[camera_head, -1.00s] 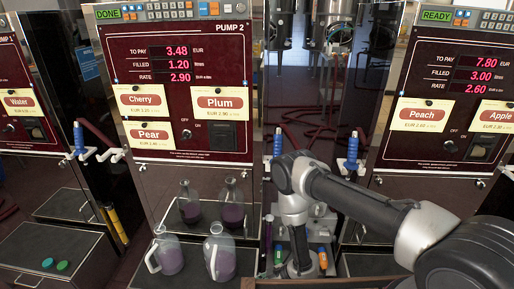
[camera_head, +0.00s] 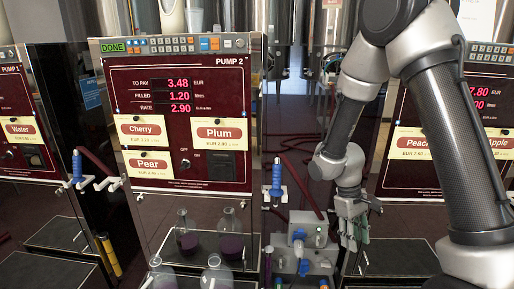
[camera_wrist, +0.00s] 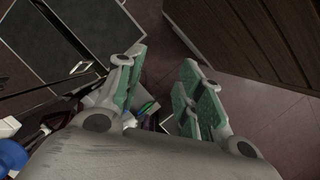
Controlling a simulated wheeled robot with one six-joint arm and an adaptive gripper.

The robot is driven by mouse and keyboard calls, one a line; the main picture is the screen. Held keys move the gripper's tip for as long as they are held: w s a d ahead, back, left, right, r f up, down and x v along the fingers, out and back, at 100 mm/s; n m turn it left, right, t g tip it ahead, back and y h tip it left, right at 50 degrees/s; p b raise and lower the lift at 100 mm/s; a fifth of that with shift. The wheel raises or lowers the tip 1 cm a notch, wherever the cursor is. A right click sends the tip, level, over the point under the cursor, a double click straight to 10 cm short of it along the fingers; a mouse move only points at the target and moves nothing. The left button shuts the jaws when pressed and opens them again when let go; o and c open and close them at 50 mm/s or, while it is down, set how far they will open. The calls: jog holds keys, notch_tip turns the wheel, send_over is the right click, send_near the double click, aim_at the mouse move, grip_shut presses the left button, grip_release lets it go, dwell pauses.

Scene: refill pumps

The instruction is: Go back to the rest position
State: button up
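My gripper (camera_head: 352,240) hangs in front of the gap between Pump 2 and the right pump, with its fingers pointing down. In the wrist view the two green-padded fingers (camera_wrist: 163,75) stand apart, and I see nothing held between them. My arm is raised and bent, and it hides part of the right pump's front. Pump 2 (camera_head: 125,85) shows DONE, with 3.48 EUR, 1.20 litres and 2.90. A blue nozzle (camera_head: 277,180) hangs upright at its right side, left of my gripper.
Glass vessels with purple liquid stand in Pump 2's bay (camera_head: 187,240) and in front of it (camera_head: 216,278). A grey box with knobs (camera_head: 304,245) is left of my gripper. A further blue nozzle (camera_head: 77,167) hangs by Pump 1. A floor (camera_wrist: 175,65) shows beyond the fingers.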

jog(key=s+d+r+m+t, duration=0.2)
jog(key=s+r, duration=0.3)
jog(key=r, duration=0.4)
jog(key=s+d+r+m+t+y, duration=0.1)
jog(key=s+r, duration=0.4)
jog(key=r, duration=0.5)
jog(key=s+d+r+m+t+y, duration=0.1)
jog(key=s+d+r+t, duration=0.3)
jog(key=r, duration=0.5)
jog(key=shift+s+d+r+m, duration=0.4)
jog(key=shift+s+m, duration=0.15)
jog(key=shift+m, duration=0.35)
